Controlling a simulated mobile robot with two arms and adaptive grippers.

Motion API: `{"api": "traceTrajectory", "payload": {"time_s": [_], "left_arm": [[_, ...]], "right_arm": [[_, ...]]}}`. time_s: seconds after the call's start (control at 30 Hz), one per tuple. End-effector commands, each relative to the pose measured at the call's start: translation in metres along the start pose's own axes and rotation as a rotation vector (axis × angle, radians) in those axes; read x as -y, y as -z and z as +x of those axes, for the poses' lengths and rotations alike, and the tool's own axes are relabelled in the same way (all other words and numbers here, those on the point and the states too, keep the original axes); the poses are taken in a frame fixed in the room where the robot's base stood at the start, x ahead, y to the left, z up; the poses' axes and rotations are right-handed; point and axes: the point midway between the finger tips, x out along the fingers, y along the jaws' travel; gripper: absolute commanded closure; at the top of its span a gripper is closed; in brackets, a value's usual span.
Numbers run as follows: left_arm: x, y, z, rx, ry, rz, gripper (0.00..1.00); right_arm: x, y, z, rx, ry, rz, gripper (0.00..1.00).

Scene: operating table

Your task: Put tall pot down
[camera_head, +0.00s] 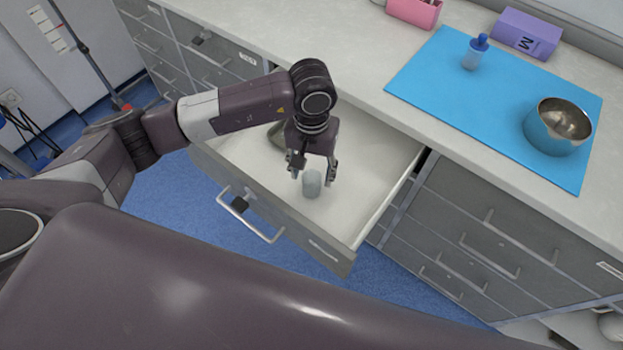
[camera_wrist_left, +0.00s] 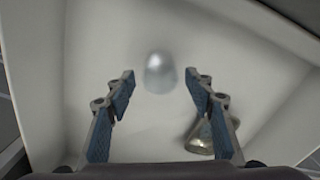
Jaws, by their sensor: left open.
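A small grey pot (camera_head: 312,184) stands in the open drawer (camera_head: 345,212), on its white floor. I take it to be the tall pot. In the left wrist view the pot (camera_wrist_left: 160,72) is centred just beyond the fingertips, with a gap on each side. My left gripper (camera_head: 313,171) points down into the drawer, open, with nothing held between its fingers. It also shows open in the left wrist view (camera_wrist_left: 159,82). My right gripper is in neither view.
A metallic item (camera_wrist_left: 202,138) lies in the drawer, partly behind a finger. On the counter, a blue mat (camera_head: 450,100) holds a steel bowl (camera_head: 553,138) and a blue-capped bottle (camera_head: 474,54). A purple box (camera_head: 527,35) and a pink holder (camera_head: 413,12) stand behind.

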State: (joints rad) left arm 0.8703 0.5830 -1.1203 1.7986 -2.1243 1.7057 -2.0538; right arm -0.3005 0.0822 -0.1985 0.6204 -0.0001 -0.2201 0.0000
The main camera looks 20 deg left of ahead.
Motion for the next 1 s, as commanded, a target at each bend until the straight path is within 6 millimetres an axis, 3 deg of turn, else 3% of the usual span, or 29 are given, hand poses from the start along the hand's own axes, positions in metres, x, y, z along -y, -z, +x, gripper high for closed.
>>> {"api": "traceTrajectory", "payload": {"time_s": [0.2,0.4,1.0], "left_arm": [[0.000,0.002,-0.048,-0.006,-0.001,-0.001,0.51],[0.000,0.001,-0.075,-0.003,0.000,-0.001,0.51],[0.000,0.000,-0.084,0.000,0.000,-0.001,0.51]], "right_arm": [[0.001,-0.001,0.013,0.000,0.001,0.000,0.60],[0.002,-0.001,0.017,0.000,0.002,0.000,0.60],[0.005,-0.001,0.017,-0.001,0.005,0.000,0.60]]}}
